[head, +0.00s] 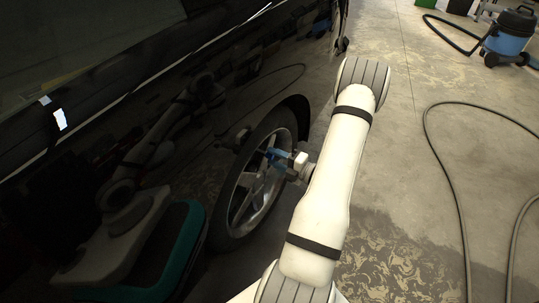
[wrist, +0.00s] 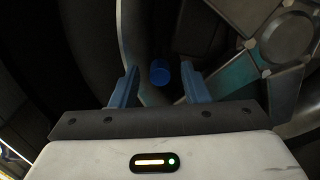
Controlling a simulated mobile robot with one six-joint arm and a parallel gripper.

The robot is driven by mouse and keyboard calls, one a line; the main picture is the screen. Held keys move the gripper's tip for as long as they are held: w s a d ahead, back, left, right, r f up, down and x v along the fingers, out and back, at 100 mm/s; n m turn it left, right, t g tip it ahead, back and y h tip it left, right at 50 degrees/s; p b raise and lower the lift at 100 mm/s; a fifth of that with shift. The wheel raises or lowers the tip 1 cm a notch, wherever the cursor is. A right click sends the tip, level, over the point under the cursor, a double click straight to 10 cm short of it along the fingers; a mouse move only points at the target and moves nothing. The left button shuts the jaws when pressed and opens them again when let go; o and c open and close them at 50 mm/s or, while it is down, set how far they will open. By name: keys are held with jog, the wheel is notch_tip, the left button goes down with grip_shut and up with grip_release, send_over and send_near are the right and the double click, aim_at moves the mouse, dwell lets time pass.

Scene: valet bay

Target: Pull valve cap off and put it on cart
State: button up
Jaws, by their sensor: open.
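A blue valve cap (wrist: 160,74) shows in the wrist view on the wheel's rim, ahead of my gripper (wrist: 158,84) and roughly between its two blue fingers. The fingers are apart and nothing is held between them. In the head view my gripper (head: 277,154) is at the wheel (head: 256,185) of a black car; the cap cannot be made out there. Whether the fingertips reach to either side of the cap is hard to tell. The cart is not clearly in view.
The glossy black car body (head: 150,110) fills the left and reflects my arm and a teal-edged shape. A blue vacuum (head: 508,35) stands at the back right. A dark hose (head: 455,180) lies on the right floor. The concrete between is mostly clear.

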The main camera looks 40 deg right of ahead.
jog(key=shift+c, duration=0.3)
grip_shut()
dwell(0.3)
jog(key=shift+s, duration=0.1)
jog(key=shift+p+v, duration=0.7)
jog(key=shift+v, duration=2.15)
